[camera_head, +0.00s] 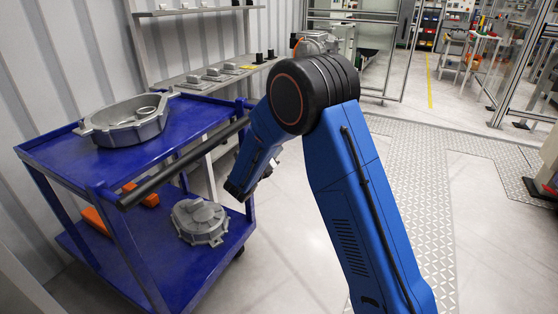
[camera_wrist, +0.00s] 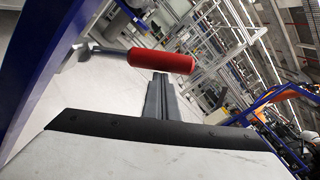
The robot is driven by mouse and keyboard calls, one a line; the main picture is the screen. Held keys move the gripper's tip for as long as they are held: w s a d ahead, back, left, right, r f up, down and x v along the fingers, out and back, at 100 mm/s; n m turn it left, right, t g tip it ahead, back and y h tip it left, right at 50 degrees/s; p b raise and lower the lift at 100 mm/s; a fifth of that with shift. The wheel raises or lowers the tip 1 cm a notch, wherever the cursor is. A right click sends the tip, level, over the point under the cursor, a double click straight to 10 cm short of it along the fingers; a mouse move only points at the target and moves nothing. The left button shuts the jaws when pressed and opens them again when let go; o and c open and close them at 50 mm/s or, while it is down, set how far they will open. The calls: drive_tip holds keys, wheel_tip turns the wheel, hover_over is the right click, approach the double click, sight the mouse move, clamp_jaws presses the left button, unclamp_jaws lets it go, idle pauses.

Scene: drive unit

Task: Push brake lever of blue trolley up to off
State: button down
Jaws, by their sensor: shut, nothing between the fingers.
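The blue trolley (camera_head: 200,118) stands at the left in the head view, with a dark push bar along its near side. In the wrist view its blue frame (camera_wrist: 45,75) crosses the left side. The brake lever shows there as a red grip (camera_wrist: 160,61) on a grey rod that comes from the trolley side. My gripper (camera_wrist: 160,79) is shut and empty, its fingertips right at the red grip. I cannot tell whether they touch it. In the head view the lever is not visible, and my blue arm reaches down beside the trolley's right side.
A grey metal housing (camera_head: 130,119) sits on the trolley's top shelf, and another housing (camera_head: 200,221) on the lower shelf. Orange pieces (camera_head: 97,219) also lie low on the trolley. A grey shelf unit (camera_head: 215,78) with small parts stands behind. The floor to the right is open.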

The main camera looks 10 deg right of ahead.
drive_tip(key=w+a+r+n, duration=0.2)
drive_tip(key=a+r+n, duration=0.1)
drive_tip(key=r+n, duration=0.1)
drive_tip(key=shift+w+a+r, duration=0.2)
drive_tip(key=shift+r, duration=0.25)
drive_tip(key=shift+w+a+r, duration=0.1)
drive_tip(key=shift+r, duration=0.1)
idle(0.4)
drive_tip(key=s+a+f, duration=0.2)
drive_tip(key=s+a, duration=0.1)
drive_tip(key=s, duration=0.8)
drive_tip(key=shift+a+f, duration=0.15)
drive_tip(key=shift+a, duration=0.05)
drive_tip(key=shift+s, duration=0.1)
drive_tip(key=shift+d, duration=0.1)
